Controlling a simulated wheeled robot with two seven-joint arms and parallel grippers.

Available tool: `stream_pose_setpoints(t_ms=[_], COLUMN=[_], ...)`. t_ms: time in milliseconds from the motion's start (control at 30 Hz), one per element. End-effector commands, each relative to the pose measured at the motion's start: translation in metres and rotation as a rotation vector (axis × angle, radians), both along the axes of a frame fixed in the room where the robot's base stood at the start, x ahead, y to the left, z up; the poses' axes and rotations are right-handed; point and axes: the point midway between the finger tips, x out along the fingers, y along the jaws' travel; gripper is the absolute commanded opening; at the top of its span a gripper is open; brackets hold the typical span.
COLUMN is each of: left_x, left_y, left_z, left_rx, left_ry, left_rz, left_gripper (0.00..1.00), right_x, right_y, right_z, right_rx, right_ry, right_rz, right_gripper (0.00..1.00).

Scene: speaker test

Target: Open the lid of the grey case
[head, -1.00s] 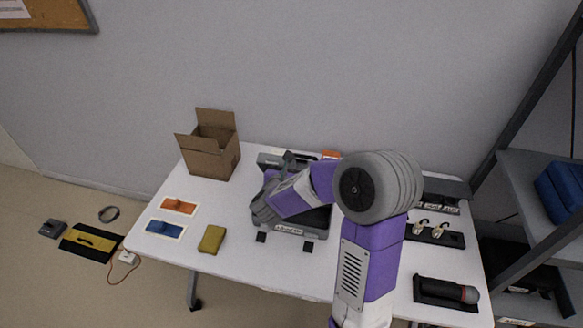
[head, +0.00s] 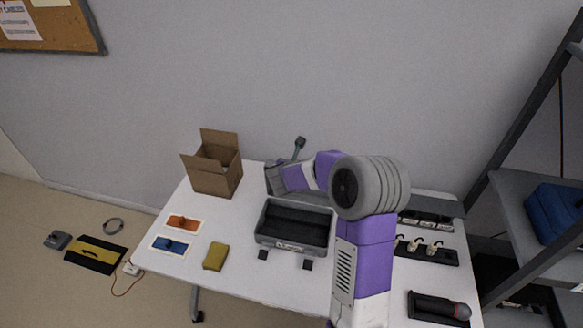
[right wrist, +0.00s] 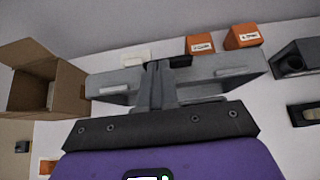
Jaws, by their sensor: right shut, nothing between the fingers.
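The grey case (head: 264,236) stands on the white table in the head view, its dark inside open to view and two small black latches hanging at its front. Its grey lid (right wrist: 225,73) shows in the right wrist view, behind and to both sides of my fingers; in the head view my arm mostly hides the lid area. My right gripper (head: 299,146) is above the back of the case. It also shows in the right wrist view (right wrist: 159,68), shut and empty, in front of the lid; I cannot tell whether they touch. My left gripper is out of view.
An open cardboard box (head: 212,178) stands at the table's back left. Orange (head: 184,223) and blue (head: 169,244) pieces and a yellow block (head: 215,257) lie at left. A shelf rack stands further right.

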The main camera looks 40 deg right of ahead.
Motion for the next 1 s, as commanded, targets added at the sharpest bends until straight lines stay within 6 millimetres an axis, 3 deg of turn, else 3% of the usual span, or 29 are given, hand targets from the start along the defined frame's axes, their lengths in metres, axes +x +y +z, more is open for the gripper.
stream_pose_setpoints(t_ms=[267,433,700,1000], left_x=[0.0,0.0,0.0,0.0], left_y=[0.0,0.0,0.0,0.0], left_z=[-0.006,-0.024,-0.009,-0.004], left_rx=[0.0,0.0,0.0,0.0], left_ry=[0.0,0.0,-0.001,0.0], left_rz=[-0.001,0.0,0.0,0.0], left_gripper=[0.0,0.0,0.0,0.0], right_x=[-0.001,-0.012,-0.041,-0.057], right_y=[0.01,0.037,0.073,0.094], right_z=[-0.002,-0.006,0.041,0.063], right_rx=[0.0,0.0,0.001,0.0], right_ry=[-0.001,-0.002,-0.004,-0.002], right_rz=[0.007,0.013,0.011,0.009], right_gripper=[0.0,0.0,0.0,0.0])
